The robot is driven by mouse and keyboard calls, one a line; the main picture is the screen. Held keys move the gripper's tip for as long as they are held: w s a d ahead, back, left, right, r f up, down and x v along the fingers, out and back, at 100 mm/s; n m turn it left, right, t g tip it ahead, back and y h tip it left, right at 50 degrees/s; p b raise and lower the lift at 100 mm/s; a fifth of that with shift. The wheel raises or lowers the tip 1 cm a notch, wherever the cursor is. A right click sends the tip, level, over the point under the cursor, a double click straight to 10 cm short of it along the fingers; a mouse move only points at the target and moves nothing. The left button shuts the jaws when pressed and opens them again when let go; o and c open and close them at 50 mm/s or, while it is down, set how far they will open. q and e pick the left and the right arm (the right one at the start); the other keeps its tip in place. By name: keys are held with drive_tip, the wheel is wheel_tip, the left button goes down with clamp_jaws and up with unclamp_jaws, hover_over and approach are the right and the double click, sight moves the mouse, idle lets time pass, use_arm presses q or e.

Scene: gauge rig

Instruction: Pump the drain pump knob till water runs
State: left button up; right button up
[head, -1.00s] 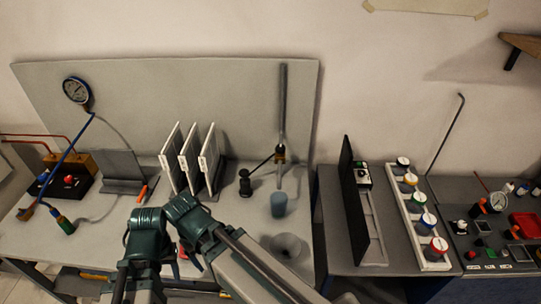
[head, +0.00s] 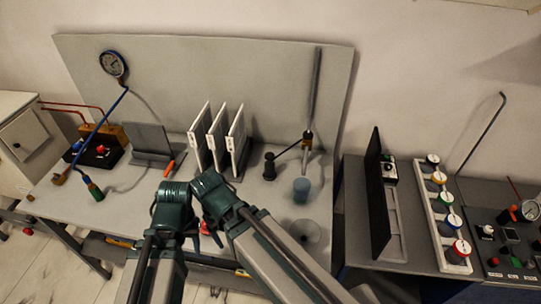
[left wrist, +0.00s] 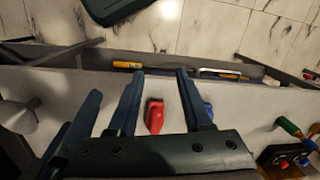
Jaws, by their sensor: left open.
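A small black pump-like fitting with a round black top knob (head: 269,165) stands upright on the bench. A dark line joins it to a brass fitting (head: 307,138) on an upright grey tube (head: 314,92). A blue-grey cup (head: 301,190) stands under the tube; I cannot see running water. A grey funnel-shaped piece (head: 304,232) sits nearer the front, and shows in the left wrist view at left. My left gripper (left wrist: 158,72) is open above the bench's front part, fingers apart and empty, away from the knob. A red object (left wrist: 155,115) lies below between the fingers.
Several white upright panels (head: 218,138) stand left of the knob. A dark upright panel (head: 376,190) and dial strip (head: 445,212) stand on the right bench. My arm links cover the front middle.

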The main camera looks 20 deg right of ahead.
use_arm(q)
drive_tip(key=shift+c, duration=0.3)
clamp_jaws()
idle(1.3)
